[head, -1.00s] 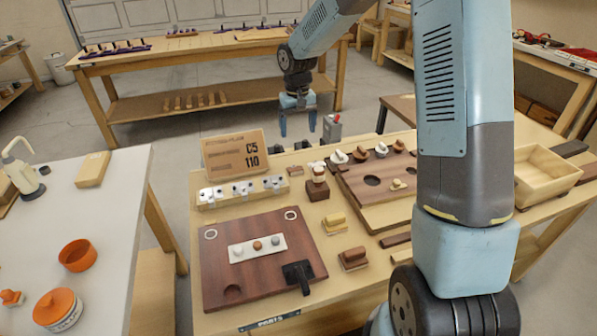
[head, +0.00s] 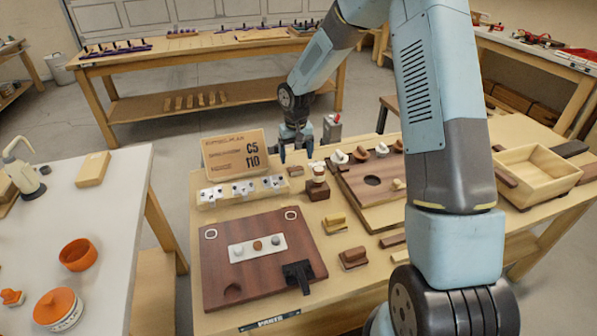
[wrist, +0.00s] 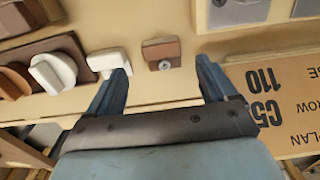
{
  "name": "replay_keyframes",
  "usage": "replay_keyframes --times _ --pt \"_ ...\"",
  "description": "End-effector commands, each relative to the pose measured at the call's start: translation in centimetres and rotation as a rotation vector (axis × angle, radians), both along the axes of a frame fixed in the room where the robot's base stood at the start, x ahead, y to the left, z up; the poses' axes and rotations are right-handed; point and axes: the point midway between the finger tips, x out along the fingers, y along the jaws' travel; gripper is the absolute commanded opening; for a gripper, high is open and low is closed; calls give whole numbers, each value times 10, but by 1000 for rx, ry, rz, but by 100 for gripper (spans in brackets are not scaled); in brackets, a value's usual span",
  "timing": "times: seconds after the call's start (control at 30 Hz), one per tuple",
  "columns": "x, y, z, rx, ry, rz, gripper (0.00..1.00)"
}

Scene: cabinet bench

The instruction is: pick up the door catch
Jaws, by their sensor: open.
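No label marks the door catch. A small brown block with a round metal piece (wrist: 162,52) lies centred ahead of my fingertips in the wrist view and may be it. In the head view a small brown block (head: 295,171) lies just right of the cardboard sign. My gripper (head: 297,154) hangs above the back of the bench, behind this block, fingers pointing down. In the wrist view my gripper (wrist: 162,70) is open and empty, with the block beyond the gap between the fingers. It is not touching the block.
A white piece (wrist: 108,62) lies close beside the brown block, near one fingertip. The cardboard sign (head: 235,155) stands on the other side. A grey can with a red top (head: 331,129) stands at the bench's back edge. A wooden board with knobs (head: 357,200) lies to the right.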

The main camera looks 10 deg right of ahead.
Motion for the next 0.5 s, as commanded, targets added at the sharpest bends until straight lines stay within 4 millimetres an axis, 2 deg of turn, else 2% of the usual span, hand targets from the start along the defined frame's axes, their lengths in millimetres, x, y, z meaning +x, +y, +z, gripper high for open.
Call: replay_keyframes --times 0.3,0.5 --pt "-2 2 -41 1 2 0 85" --pt "-2 2 -44 1 0 -1 85"
